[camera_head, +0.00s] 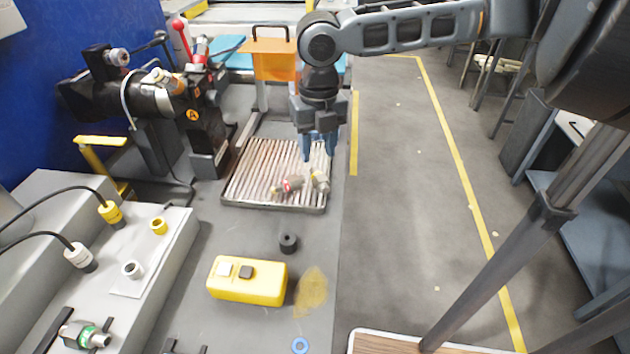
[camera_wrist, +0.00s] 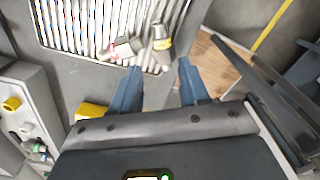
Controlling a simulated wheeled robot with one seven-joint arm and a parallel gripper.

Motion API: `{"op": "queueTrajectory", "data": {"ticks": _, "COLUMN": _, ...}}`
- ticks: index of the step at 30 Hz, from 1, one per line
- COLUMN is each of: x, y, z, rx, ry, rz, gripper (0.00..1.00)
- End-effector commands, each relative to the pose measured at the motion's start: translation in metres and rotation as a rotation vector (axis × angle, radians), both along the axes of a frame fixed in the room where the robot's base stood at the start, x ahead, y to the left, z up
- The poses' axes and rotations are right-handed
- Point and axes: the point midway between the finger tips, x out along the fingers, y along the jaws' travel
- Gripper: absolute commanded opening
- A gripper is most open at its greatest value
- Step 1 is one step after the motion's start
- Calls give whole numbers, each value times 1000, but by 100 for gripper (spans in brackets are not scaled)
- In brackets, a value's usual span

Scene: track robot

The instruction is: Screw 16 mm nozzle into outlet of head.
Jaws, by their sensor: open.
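Two small metal fittings lie on a ribbed tray (camera_head: 250,178). One has a red band (camera_head: 288,184) and the other, just right of it, has a yellow band (camera_head: 320,181). Both show in the wrist view, the red-banded one (camera_wrist: 121,50) left of the yellow-banded one (camera_wrist: 161,42). I cannot read which is the 16 mm nozzle. My gripper (camera_head: 319,150) is open and empty, pointing down above the tray's right side. Its blue fingers (camera_wrist: 158,84) are apart from both fittings. A black machine (camera_head: 135,97) at the left may be the head; its outlet is not clear.
A grey console (camera_head: 150,250) with plugs stands left. Open floor (camera_head: 410,200) lies right.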

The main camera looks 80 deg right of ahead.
Motion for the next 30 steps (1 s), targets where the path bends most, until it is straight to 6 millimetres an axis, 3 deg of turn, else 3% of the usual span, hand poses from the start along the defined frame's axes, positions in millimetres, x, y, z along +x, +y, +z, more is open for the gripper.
{"op": "queueTrajectory", "data": {"ticks": 11, "x": -2, "y": -2, "z": -33, "rx": 1, "ry": 8, "rz": -1, "gripper": 45}}
{"op": "queueTrajectory", "data": {"ticks": 20, "x": -2, "y": -5, "z": -73, "rx": 1, "ry": 6, "rz": -1, "gripper": 45}}
{"op": "queueTrajectory", "data": {"ticks": 29, "x": -1, "y": -5, "z": -78, "rx": -1, "ry": 7, "rz": 0, "gripper": 45}}
{"op": "queueTrajectory", "data": {"ticks": 30, "x": -1, "y": -5, "z": -78, "rx": -1, "ry": 7, "rz": 0, "gripper": 41}}
